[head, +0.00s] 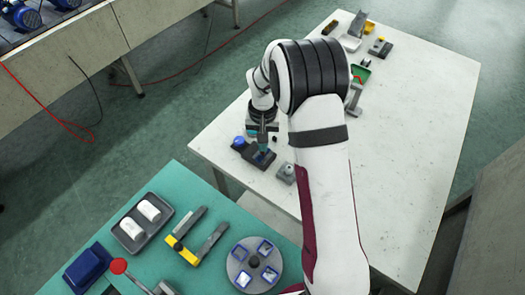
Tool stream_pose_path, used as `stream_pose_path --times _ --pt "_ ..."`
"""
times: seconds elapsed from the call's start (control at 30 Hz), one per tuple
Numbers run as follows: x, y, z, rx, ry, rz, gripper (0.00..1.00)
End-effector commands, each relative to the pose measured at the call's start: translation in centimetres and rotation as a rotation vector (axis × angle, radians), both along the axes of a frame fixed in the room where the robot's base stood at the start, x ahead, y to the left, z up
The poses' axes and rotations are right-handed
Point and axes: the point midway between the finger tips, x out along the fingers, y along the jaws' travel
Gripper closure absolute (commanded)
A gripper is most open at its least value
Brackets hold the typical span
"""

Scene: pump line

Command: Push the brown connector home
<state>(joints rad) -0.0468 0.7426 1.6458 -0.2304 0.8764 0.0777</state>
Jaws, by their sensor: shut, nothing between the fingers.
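My gripper (263,148) points down at the near left part of the white table, in the head view. Its fingers are shut and empty. The tips are right over or touching a dark fixture (247,152) with a blue round part (239,142) at its left end; I cannot tell if they touch. A blue patch shows on the fixture just below the fingertips. I cannot make out a brown connector; it is too small to tell or hidden by my gripper and arm.
A small grey block (287,173) stands right of the fixture. The teal table (190,185) in front holds a grey tray (125,240), yellow clamp (184,250) and round plate (243,284). The white table's right side is clear.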

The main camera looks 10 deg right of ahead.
Motion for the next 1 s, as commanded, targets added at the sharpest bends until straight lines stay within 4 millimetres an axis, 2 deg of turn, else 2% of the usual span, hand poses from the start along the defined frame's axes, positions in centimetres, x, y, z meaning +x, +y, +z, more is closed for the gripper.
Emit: stream_pose_path --times 0.27,0.8,1.0 --pt "0.0 0.0 0.2 0.000 0.001 0.000 1.00" --pt "0.0 0.0 6.1 0.000 -0.001 0.001 1.00" --pt "0.0 0.0 7.0 0.000 0.000 0.000 1.00"
